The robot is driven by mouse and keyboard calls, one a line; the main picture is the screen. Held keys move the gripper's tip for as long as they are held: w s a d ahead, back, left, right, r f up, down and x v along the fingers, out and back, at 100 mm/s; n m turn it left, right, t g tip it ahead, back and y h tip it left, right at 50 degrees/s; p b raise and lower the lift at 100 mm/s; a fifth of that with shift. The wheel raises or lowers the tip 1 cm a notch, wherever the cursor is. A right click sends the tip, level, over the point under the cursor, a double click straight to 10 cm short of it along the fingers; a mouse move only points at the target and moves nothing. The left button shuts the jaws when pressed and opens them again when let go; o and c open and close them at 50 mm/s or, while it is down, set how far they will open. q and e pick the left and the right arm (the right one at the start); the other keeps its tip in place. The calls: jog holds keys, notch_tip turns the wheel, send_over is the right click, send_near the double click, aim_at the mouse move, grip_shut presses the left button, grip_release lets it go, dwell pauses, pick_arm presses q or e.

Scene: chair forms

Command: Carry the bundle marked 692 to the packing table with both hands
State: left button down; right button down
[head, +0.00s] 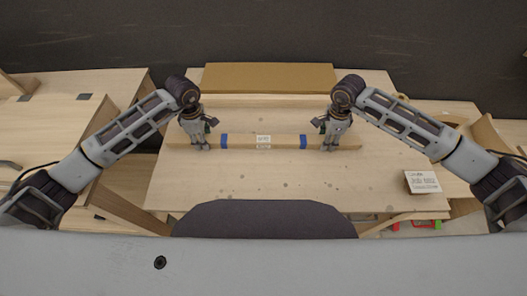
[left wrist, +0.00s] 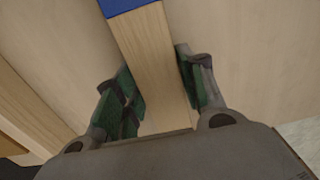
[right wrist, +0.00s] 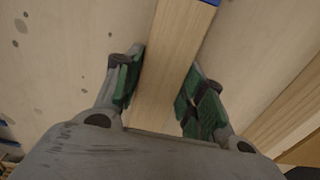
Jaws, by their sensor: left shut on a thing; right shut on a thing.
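The bundle (head: 242,141) is a long, pale wooden bar with a blue band near each hand and a white label (head: 263,141) at its middle. The label's number is too small to read. My left gripper (head: 201,147) is shut on the bundle left of the left band, and my right gripper (head: 328,147) is shut on it right of the right band. The bundle runs between green finger pads in the left wrist view (left wrist: 155,62) and the right wrist view (right wrist: 172,65). It lies level across a light wooden tabletop (head: 240,182); I cannot tell whether it touches.
A white card (head: 421,182) with job text stands at the right of the tabletop. A brown board or box (head: 268,77) lies at the back, before a dark wall. Pale wooden panels (head: 50,125) stand at the left. Red and green items (head: 415,225) sit low at the right.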

pick_arm(q)
jog(key=c, duration=0.9)
grip_release()
pick_arm(e)
jog(key=c, duration=0.9)
grip_release()
pick_arm(q)
jog(key=shift+r, duration=6)
pick_arm(e)
jog(key=shift+r, duration=0.1)
jog(key=shift+r, duration=5.95)
pick_arm(q)
jog(key=shift+s+f, duration=0.1)
jog(key=shift+s, duration=0.05)
pick_arm(e)
jog(key=shift+s+f, duration=0.1)
jog(key=shift+s, duration=0.05)
